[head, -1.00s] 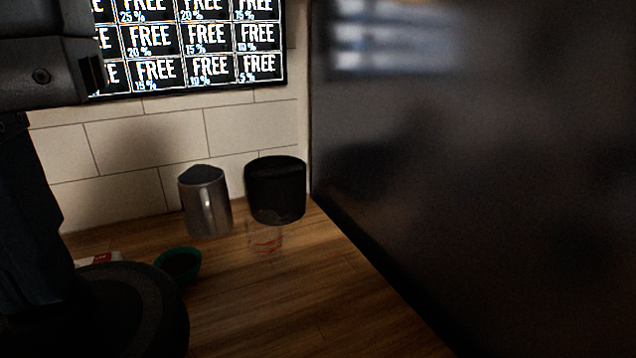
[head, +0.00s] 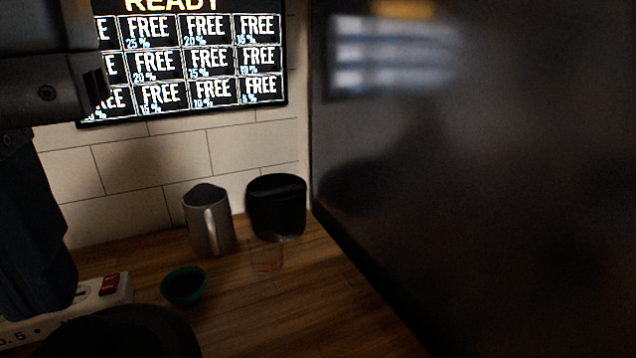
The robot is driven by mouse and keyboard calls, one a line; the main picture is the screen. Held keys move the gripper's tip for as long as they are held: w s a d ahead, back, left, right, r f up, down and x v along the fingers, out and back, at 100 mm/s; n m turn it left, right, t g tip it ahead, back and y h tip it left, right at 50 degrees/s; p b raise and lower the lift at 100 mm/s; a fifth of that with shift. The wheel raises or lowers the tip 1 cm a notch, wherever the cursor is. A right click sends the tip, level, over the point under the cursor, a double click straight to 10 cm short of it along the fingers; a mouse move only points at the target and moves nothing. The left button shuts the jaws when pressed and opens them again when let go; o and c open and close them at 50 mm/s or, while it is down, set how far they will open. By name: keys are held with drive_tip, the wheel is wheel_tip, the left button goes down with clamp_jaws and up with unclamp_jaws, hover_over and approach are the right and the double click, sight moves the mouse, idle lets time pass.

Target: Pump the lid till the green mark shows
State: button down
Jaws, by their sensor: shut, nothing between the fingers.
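A large dark round shape (head: 120,332) fills the lower left, cut off by the bottom edge. It may be a lid seen close up, but I cannot tell. No green mark shows on it. My gripper's fingers do not show; only dark parts of my arm stand along the left edge.
A steel pitcher (head: 207,222) and a black container (head: 277,207) stand by the tiled wall. A small clear glass (head: 267,258) and a green bowl (head: 184,287) are in front. A dark panel (head: 480,200) bounds the right.

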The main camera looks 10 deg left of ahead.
drive_tip(key=shift+r+p, duration=1.5)
drive_tip(key=shift+r, duration=0.2)
